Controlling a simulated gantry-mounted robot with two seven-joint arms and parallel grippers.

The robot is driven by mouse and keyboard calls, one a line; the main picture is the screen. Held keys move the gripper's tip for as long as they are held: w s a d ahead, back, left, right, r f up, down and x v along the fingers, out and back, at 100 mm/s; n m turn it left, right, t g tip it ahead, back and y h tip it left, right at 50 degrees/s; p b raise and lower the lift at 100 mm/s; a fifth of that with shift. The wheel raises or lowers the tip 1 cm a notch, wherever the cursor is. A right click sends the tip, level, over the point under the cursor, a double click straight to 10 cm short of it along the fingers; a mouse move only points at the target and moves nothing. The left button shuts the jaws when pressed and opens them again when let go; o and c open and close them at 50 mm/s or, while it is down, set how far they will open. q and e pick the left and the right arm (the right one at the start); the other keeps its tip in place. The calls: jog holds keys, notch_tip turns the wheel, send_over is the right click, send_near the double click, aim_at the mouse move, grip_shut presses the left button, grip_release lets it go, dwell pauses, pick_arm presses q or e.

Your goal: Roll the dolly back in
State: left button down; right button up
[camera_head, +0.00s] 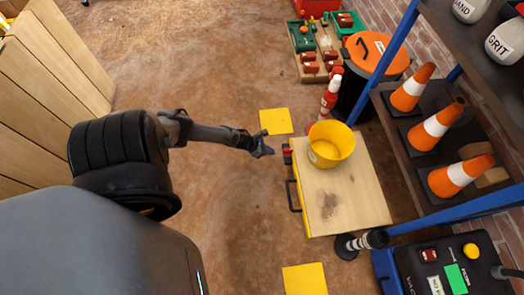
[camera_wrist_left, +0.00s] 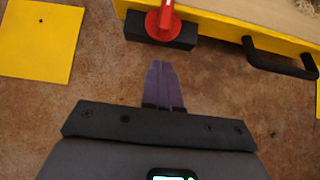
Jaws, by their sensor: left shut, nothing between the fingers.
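The dolly (camera_head: 350,197) has a wooden top and yellow sides, and it stands on the floor beside the blue-framed shelf. A yellow bucket (camera_head: 324,151) sits on its far end. A black handle (camera_head: 293,196) is on its left side, and it also shows in the left wrist view (camera_wrist_left: 279,66). A red lever (camera_wrist_left: 164,22) on a black block sticks out of the same side. My left gripper (camera_head: 268,151) is shut and empty, just left of the red lever and apart from it. Its purple fingers (camera_wrist_left: 162,72) point at the lever. My right gripper is not in view.
Yellow floor squares lie beyond (camera_head: 276,121) and nearer (camera_head: 305,279) than the dolly's left side. Shelves with traffic cones (camera_head: 437,127) stand at the right. A red bottle (camera_head: 331,94) and an orange-lidded bin (camera_head: 377,52) stand behind. The floor to the left is clear.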

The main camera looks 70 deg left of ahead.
pick_arm(q)
jog(key=w, duration=0.1)
jog(key=w+b, duration=0.1)
jog(key=w, duration=0.1)
jog(key=shift+w+d+r, duration=0.2)
jog(key=shift+w, duration=0.05)
